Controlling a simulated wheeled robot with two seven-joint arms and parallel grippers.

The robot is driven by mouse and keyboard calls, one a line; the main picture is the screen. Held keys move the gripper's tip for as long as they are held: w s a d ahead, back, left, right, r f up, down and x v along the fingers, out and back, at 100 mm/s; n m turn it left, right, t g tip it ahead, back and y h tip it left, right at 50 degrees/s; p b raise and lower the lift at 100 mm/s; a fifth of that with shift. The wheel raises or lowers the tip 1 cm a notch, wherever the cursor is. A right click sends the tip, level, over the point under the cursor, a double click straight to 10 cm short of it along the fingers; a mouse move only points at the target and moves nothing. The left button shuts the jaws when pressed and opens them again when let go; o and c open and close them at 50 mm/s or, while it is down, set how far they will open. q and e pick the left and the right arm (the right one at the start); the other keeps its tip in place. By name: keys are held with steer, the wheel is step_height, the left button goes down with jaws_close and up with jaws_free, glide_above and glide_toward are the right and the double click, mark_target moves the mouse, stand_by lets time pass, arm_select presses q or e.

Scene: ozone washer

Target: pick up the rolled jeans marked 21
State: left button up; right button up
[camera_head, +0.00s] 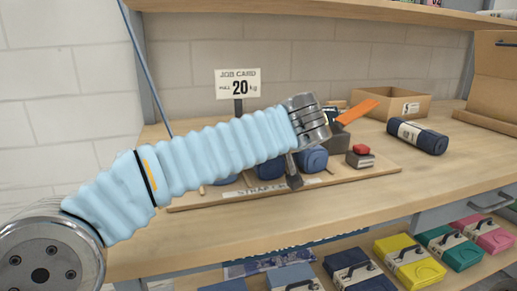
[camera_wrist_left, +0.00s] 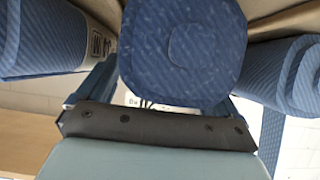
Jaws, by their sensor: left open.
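Several blue rolled jeans lie side by side on a wooden board (camera_head: 352,174) on the bench. In the head view, one roll (camera_head: 312,160) shows right of my left gripper (camera_head: 293,178), and another roll (camera_head: 270,169) is partly hidden behind my arm. In the left wrist view, the round end of a roll (camera_wrist_left: 182,50) fills the middle, in front of my open jaws. A roll with a pale label (camera_wrist_left: 45,40) is at left and another roll (camera_wrist_left: 297,75) at right. No number 21 is readable. My right gripper is out of view.
A dark roll with a white label (camera_head: 417,136) lies on the bench at right. A cardboard box (camera_head: 392,102), an orange-handled tool (camera_head: 358,110) and a red-topped block (camera_head: 360,157) are nearby. Coloured folded items (camera_head: 410,262) fill the lower shelf.

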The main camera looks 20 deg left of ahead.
arm_select(q)
steer(key=shift+w+a+f, duration=0.1)
steer(key=c, duration=1.4)
